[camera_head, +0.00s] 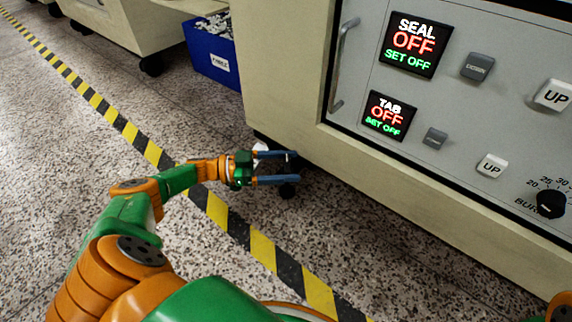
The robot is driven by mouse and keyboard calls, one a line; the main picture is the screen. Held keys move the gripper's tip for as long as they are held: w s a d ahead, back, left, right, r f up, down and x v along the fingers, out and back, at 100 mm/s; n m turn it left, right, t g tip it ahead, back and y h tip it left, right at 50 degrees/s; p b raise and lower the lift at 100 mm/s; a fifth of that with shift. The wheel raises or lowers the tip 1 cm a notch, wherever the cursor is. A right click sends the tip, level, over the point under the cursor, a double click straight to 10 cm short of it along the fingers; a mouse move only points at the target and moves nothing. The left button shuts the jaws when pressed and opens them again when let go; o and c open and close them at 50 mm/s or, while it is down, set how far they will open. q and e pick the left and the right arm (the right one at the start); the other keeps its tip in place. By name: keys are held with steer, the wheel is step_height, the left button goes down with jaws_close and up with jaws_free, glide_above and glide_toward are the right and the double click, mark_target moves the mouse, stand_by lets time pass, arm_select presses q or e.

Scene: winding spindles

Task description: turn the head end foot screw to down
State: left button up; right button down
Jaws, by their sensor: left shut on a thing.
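The foot screw (289,190) is a small dark foot under the near lower corner of the beige machine (300,115). My left gripper (294,167) reaches in low from the left, its two blue fingers on either side of the screw's upper part. It is shut on the foot screw. The fingers and the machine's lower edge hide most of the screw, so I cannot tell its turn. My right gripper is out of view.
The machine's panel carries a SEAL display (414,44) and a TAB display (389,116), both reading OFF, plus buttons, a dial (551,203) and a metal handle (343,65). A blue bin (213,58) stands behind. Yellow-black tape (262,250) crosses the open speckled floor.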

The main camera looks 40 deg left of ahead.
arm_select(q)
steer(key=shift+w, duration=0.1)
steer(key=o, duration=1.2)
steer(key=shift+o, duration=0.2)
steer(key=shift+d+r+n+t, duration=0.1)
steer(key=shift+n+t, duration=0.2)
steer(key=shift+t, duration=0.2)
